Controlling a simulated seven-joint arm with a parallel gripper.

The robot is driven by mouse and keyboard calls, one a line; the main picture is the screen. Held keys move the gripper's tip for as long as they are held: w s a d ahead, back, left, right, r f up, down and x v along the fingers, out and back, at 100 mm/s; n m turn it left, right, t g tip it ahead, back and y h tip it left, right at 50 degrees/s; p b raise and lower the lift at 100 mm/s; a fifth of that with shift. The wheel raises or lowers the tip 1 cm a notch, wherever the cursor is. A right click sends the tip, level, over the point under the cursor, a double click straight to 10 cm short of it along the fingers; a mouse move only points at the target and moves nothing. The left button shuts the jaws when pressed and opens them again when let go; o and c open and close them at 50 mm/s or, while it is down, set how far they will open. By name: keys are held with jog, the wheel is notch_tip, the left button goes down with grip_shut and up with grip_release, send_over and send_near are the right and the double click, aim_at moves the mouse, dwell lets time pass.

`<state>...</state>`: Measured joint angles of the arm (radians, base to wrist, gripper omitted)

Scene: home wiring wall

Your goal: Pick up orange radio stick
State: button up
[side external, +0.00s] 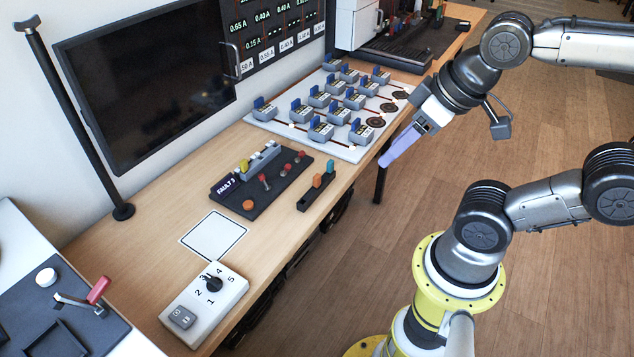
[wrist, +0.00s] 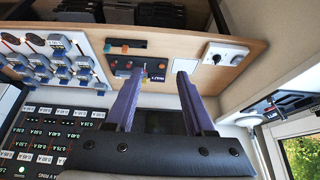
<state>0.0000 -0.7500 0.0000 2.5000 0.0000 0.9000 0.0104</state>
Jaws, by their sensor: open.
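The orange radio stick (side external: 317,181) stands upright in a small black holder (side external: 305,203) near the front edge of the wooden bench. A teal stick (side external: 330,167) stands beside it in the same holder. The orange stick also shows, very small, in the wrist view (wrist: 124,49). My gripper (side external: 385,162) has lavender fingers and hangs in the air to the right of the holder, apart from both sticks. In the wrist view my gripper (wrist: 160,74) is open with nothing between its fingers.
A black fault panel (side external: 262,190) with levers and an orange button lies left of the holder. A white board (side external: 345,148) of grey and blue modules lies behind. A white dial box (side external: 205,303) and an empty white square (side external: 213,236) are nearer the camera.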

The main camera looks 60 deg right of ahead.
jog(key=w+d+r+m, duration=0.1)
jog(key=w+r+m, duration=0.3)
jog(key=w+m, duration=0.4)
jog(key=m+g, duration=0.6)
jog(key=m, duration=0.4)
send_over(317, 175)
jog(key=f, duration=2.6)
jog(key=shift+w+d, duration=0.15)
jog(key=shift+d, duration=0.05)
jog(key=shift+s+a+f, duration=0.1)
jog(key=shift+a+f, duration=0.05)
jog(key=shift+f, duration=1.4)
jog(key=shift+s+a+f, duration=0.1)
jog(key=shift+f, duration=1.45)
grip_shut()
